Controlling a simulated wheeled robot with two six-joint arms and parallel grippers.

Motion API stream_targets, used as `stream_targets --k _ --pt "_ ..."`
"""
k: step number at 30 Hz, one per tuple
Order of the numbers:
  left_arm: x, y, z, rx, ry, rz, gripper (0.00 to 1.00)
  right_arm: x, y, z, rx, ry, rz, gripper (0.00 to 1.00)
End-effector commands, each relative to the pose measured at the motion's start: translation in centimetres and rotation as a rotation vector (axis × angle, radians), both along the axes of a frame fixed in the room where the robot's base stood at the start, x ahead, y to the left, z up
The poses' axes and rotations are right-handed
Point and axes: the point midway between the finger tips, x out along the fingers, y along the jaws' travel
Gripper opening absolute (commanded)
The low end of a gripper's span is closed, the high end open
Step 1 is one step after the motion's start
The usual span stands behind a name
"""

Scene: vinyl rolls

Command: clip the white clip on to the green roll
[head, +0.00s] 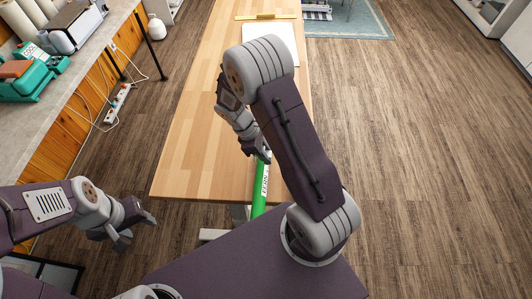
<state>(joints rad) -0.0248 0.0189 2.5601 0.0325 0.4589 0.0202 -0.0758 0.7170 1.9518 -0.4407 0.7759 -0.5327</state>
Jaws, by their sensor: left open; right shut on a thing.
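The green roll (261,188), with a white label with dark print, is long and narrow and shows at the table's near edge. My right gripper (264,156) is shut at its far end, seemingly on the roll, with the arm reaching over the table. My arm partly hides the contact. My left gripper (137,231) is open and empty, left of the table's near corner and apart from the roll. I cannot make out the white clip; it may be hidden or too small to tell.
The wooden table (190,150) is mostly clear. A white sheet (270,40) and a yellow bar (268,16) lie at its far end. A counter (65,80) with green machines (30,80) and white rolls (12,20) stands at left. Open floor lies at right.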

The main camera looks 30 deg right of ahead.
Motion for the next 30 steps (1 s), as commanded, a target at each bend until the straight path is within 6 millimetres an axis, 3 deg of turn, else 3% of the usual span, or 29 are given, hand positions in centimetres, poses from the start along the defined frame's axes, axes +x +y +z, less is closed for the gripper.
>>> stream_targets --k 30 --pt "0.0 0.0 -0.9 0.000 0.000 0.000 0.50 0.0 -0.1 -1.6 0.000 0.000 0.000 0.00"
